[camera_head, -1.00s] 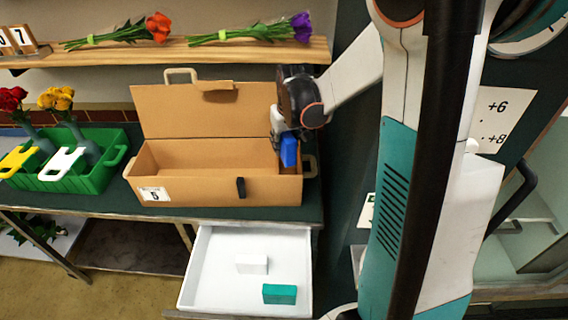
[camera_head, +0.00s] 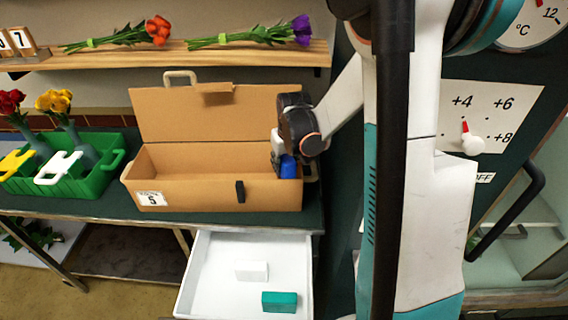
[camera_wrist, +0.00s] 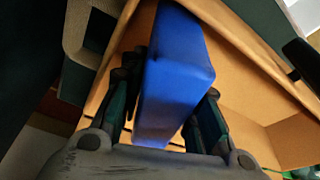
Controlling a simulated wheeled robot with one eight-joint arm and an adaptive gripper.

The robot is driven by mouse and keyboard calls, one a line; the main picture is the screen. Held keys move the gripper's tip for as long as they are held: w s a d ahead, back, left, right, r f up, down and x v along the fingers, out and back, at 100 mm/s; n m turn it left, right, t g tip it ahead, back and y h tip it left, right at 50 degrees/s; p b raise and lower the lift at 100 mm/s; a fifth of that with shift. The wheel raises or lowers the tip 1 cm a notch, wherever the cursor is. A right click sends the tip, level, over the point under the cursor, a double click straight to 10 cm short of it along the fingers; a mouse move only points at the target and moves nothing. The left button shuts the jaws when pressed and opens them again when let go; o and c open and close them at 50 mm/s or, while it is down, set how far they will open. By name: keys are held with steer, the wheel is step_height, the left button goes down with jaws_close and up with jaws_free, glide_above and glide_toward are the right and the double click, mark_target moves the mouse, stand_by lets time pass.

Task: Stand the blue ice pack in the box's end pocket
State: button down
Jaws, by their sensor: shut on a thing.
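The blue ice pack (camera_head: 288,167) is held upright at the right end of the open cardboard box (camera_head: 215,195). My gripper (camera_head: 279,157) is shut on it. The end pocket itself is hidden, and I cannot tell whether the pack touches the box floor.
A white drawer (camera_head: 215,280) below the box is open and holds a white block (camera_head: 251,270) and a teal block (camera_head: 280,301). A green crate (camera_head: 95,180) stands left of the box. A shelf (camera_head: 200,53) with flowers is above.

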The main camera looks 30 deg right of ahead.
steer(key=shift+f+b, duration=0.35)
steer(key=shift+f, duration=0.15)
steer(key=c, duration=1.5)
jaws_free()
steer(key=shift+r, duration=0.2)
steer(key=shift+r+p, duration=0.25)
steer(key=shift+p, duration=0.15)
steer(key=p+v, duration=0.4)
steer(key=v, duration=0.8)
steer(key=shift+r, duration=0.3)
steer(key=shift+w, duration=0.1)
